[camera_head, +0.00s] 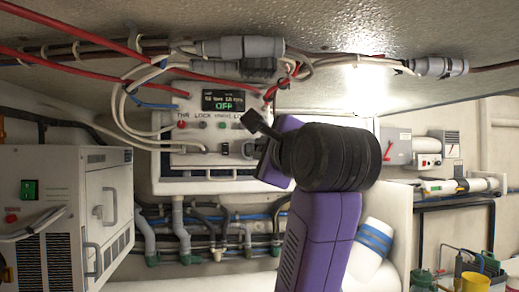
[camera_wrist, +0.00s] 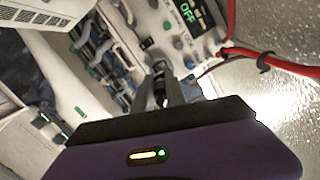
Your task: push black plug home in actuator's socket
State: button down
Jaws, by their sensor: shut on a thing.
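The actuator (camera_head: 190,110) is a white box with a display reading OFF and a row of labelled controls. Its panel also shows in the wrist view (camera_wrist: 178,25). My purple-and-black gripper (camera_head: 254,148) is in front of the panel's lower right part. In the wrist view its fingers (camera_wrist: 160,72) point at the panel and are shut on a small dark piece, the black plug (camera_wrist: 159,90), mostly hidden between them. A dark fitting (camera_head: 223,149) shows on the panel left of the fingers. I cannot tell whether the plug touches the socket or how deep it sits.
Red and white cables (camera_head: 130,85) loop over the actuator's left and top, and a red cable (camera_wrist: 270,62) passes right of my fingers. Hoses (camera_head: 190,225) run below. A white cabinet (camera_head: 65,215) stands at left. Cups and bottles (camera_head: 470,275) are at lower right.

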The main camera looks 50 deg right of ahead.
aim_at(257, 149)
jog(key=shift+w+a, duration=0.1)
jog(key=shift+d+p+x, duration=0.15)
jog(key=shift+p+x, duration=0.05)
jog(key=shift+x, duration=1.2)
jog(key=shift+d+p+x, duration=0.15)
jog(key=shift+x, duration=1.25)
jog(key=shift+d+x, duration=0.25)
jog(key=shift+x, duration=1.1)
jog(key=c, duration=1.3)
grip_release()
jog(key=shift+f, duration=0.2)
jog(key=shift+b+v, duration=1.25)
jog(key=shift+v, duration=2.75)
jog(key=shift+n, duration=0.3)
